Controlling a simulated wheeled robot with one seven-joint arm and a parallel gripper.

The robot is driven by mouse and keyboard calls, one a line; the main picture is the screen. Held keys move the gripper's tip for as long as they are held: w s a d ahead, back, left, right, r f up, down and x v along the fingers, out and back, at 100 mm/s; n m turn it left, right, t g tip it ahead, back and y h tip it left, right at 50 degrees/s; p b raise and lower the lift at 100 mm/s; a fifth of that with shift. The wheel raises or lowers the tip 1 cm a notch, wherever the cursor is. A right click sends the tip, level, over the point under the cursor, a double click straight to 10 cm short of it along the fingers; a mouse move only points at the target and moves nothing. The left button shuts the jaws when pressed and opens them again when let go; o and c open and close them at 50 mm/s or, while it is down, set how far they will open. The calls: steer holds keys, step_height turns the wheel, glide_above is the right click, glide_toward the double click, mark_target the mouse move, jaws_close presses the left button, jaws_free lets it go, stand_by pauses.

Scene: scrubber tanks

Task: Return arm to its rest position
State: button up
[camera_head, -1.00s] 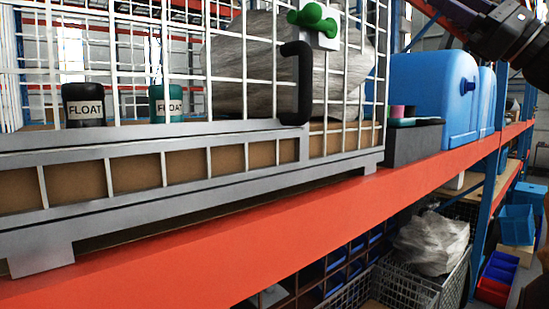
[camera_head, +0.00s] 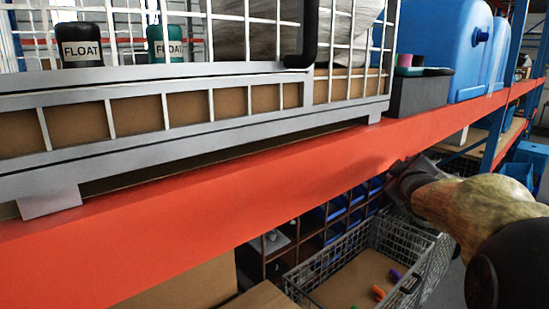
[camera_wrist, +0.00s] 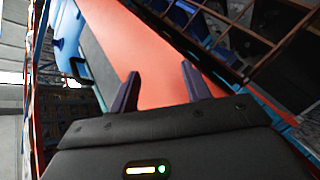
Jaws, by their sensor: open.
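My gripper (camera_wrist: 162,84) shows in the wrist view with its two dark fingers apart and nothing between them. The red shelf beam (camera_wrist: 150,62) lies beyond the fingers. In the head view my arm comes in from the right edge, below and in front of the red beam (camera_head: 250,180). Its dark far end is near the beam's lower edge; I cannot tell whether they touch. The fingers are not clear in that view.
A wire cage (camera_head: 190,82) stands on the shelf, with two FLOAT containers behind its bars. Blue tanks (camera_head: 435,45) stand to its right beside a grey box (camera_head: 420,95). Below are a wire basket (camera_head: 345,265) holding small coloured items, and dark compartments.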

steer(key=s+a+f+m+g+y, duration=0.1)
steer(key=s+a+f+m+g, duration=0.15)
steer(key=s+a+f, duration=0.4)
steer(key=s+a+f+m+g+y, duration=0.1)
steer(key=s+f+g, duration=0.3)
steer(key=f, duration=0.6)
steer(key=s+a+f+m+g+y, duration=0.1)
steer(key=s+a+f+m+g, duration=0.2)
steer(key=s+f, duration=0.4)
steer(key=s+a+f+g, duration=0.3)
steer(key=s+a+f, duration=0.2)
steer(key=s, duration=0.5)
step_height(320, 180, down, 3)
steer(key=shift+r+m+g+y, duration=0.1)
steer(key=shift+m+g+y, duration=0.25)
steer(key=shift+m, duration=0.1)
